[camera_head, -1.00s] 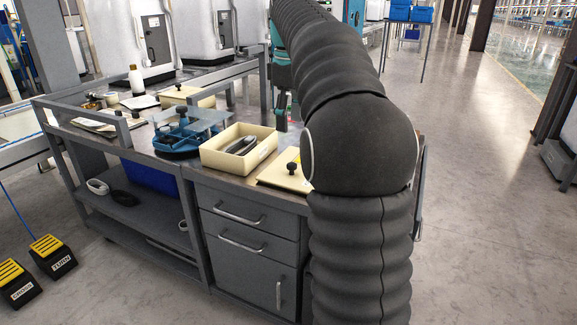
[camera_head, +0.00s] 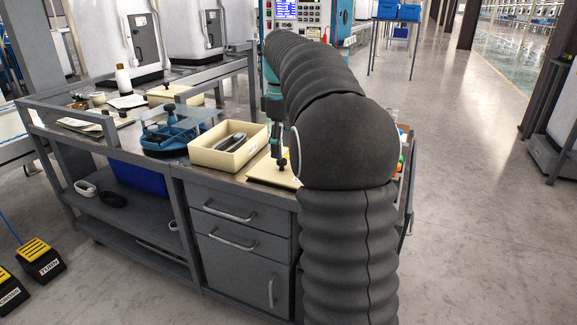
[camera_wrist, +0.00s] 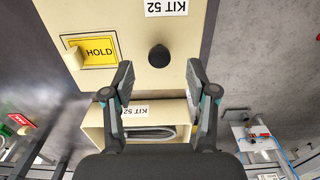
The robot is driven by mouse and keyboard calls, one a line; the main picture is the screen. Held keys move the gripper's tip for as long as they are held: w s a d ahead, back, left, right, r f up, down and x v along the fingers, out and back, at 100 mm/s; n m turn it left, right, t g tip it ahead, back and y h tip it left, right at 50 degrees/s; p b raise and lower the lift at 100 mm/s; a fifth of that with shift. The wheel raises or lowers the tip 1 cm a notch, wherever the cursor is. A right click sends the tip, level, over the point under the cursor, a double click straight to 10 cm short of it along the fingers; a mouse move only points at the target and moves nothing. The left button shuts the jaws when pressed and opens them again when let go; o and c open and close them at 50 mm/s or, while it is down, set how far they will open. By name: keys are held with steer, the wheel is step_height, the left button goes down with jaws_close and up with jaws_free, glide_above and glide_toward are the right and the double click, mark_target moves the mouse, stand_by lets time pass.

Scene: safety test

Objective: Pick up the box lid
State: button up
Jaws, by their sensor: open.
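The box lid is a flat cream panel (camera_wrist: 205,20) with a black round knob (camera_wrist: 158,56), a "KIT 52" label and a yellow "HOLD" tag (camera_wrist: 101,50). In the head view the lid (camera_head: 262,173) lies on the bench beside the open cream box (camera_head: 213,158), partly hidden by my arm. The box also shows in the wrist view (camera_wrist: 93,132), with grey contents and its own "KIT 52" label. My gripper (camera_wrist: 160,74) is open and empty above the lid. The knob appears just beyond the gap between its fingertips. I cannot tell the exact height left.
A blue round fixture (camera_head: 168,137) stands left of the box. Another cream box with a black-knobbed lid (camera_head: 181,94) stands farther back. A metal rail (camera_head: 100,122) edges the bench's left side. Small coloured items lie right of my arm.

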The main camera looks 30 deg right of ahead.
mark_target(282, 160)
steer(key=shift+w+f+b, duration=0.1)
steer(key=shift+f+b, duration=0.2)
steer(key=shift+f, duration=2.1)
jaws_close()
